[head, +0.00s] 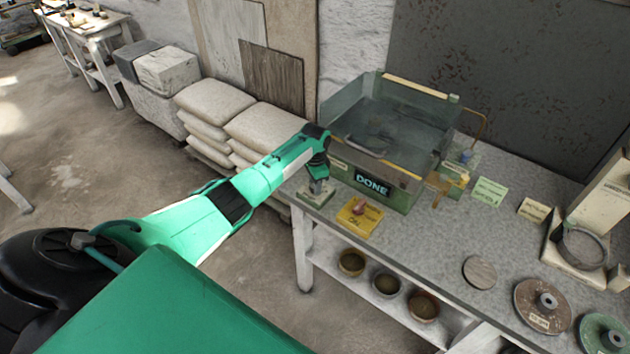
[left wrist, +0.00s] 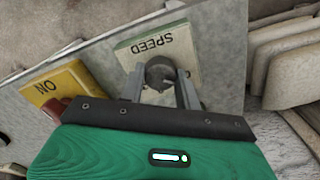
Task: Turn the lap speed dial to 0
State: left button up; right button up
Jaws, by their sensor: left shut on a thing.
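The speed dial is a dark round knob (left wrist: 160,74) on a pale plate marked SPEED (left wrist: 158,46), seen upside down in the left wrist view. In the head view its plate (head: 312,197) sits at the table's front left corner. My left gripper (left wrist: 162,86) is shut on the knob, one finger on each side. In the head view the left gripper (head: 319,187) points down over the plate and hides most of the knob. I cannot read any dial setting. My right gripper is not in view.
A yellow ON switch box (head: 359,216) with a red lever stands just right of the dial; it also shows in the wrist view (left wrist: 58,86). Behind is a glass-walled tank (head: 400,195) with a DONE sign. Discs (head: 541,305) lie at the right.

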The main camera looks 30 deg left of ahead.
pick_arm(q)
jog(key=shift+r+n, duration=0.1)
jog(key=shift+n, duration=0.5)
jog(key=o, duration=1)
notch_tip(320, 180, up, 14)
jog(key=b, duration=0.2)
jog(key=shift+a+b, duration=0.1)
jog(key=shift+b, duration=0.25)
